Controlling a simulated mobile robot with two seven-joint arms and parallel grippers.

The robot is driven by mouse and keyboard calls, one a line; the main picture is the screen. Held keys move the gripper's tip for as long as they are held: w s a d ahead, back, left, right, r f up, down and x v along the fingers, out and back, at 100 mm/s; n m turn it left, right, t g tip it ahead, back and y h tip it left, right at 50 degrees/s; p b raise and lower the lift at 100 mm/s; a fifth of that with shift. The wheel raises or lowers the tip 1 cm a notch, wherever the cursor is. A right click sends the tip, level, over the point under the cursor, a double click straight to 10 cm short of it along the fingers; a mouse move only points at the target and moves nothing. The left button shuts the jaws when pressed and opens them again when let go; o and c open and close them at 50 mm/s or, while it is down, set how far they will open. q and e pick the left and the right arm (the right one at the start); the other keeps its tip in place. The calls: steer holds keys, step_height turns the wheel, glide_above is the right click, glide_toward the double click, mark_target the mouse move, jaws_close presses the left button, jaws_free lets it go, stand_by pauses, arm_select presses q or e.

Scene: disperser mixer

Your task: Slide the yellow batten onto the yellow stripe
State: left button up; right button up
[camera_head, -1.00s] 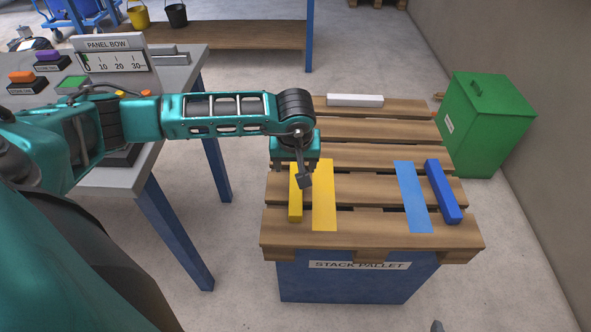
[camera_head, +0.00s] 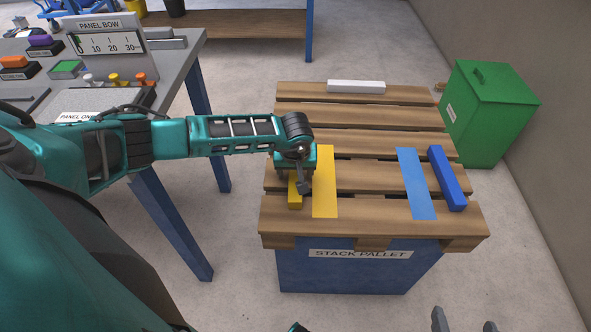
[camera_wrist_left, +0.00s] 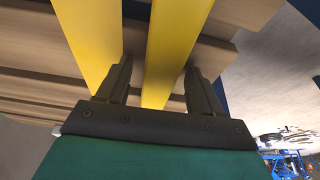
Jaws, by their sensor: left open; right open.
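The yellow batten (camera_head: 295,202) lies on the pallet just left of the flat yellow stripe (camera_head: 325,190), roughly parallel to it. My left gripper (camera_head: 297,187) is low over the batten, pointing down, and hides its far part. In the left wrist view the open fingers (camera_wrist_left: 158,88) stand on either side of the batten (camera_wrist_left: 172,45), with gaps visible. The stripe (camera_wrist_left: 90,35) runs to the left of the fingers there. My right gripper (camera_head: 464,321) shows only as two spread fingertips at the bottom edge, apart from the pallet.
The slatted pallet (camera_head: 358,222) also holds a blue stripe (camera_head: 415,185), a blue batten (camera_head: 447,180) and a white batten (camera_head: 356,87). A green bin (camera_head: 490,115) stands to the right. A grey panel table (camera_head: 180,75) is at the left.

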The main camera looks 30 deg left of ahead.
mark_target(324, 176)
arm_select(q)
steer(key=c, duration=1.1)
steer(key=shift+w+d+b, duration=0.6)
steer(key=shift+w+d, duration=0.05)
steer(key=shift+d, duration=0.4)
steer(key=shift+w+d+b, duration=0.6)
steer(key=shift+w+d, duration=0.1)
steer(key=shift+d, duration=0.35)
steer(key=shift+w+d+b, duration=0.6)
steer(key=shift+w+d, duration=0.05)
steer(key=shift+d, duration=0.4)
steer(key=shift+c, duration=0.2)
steer(key=o, duration=1.2)
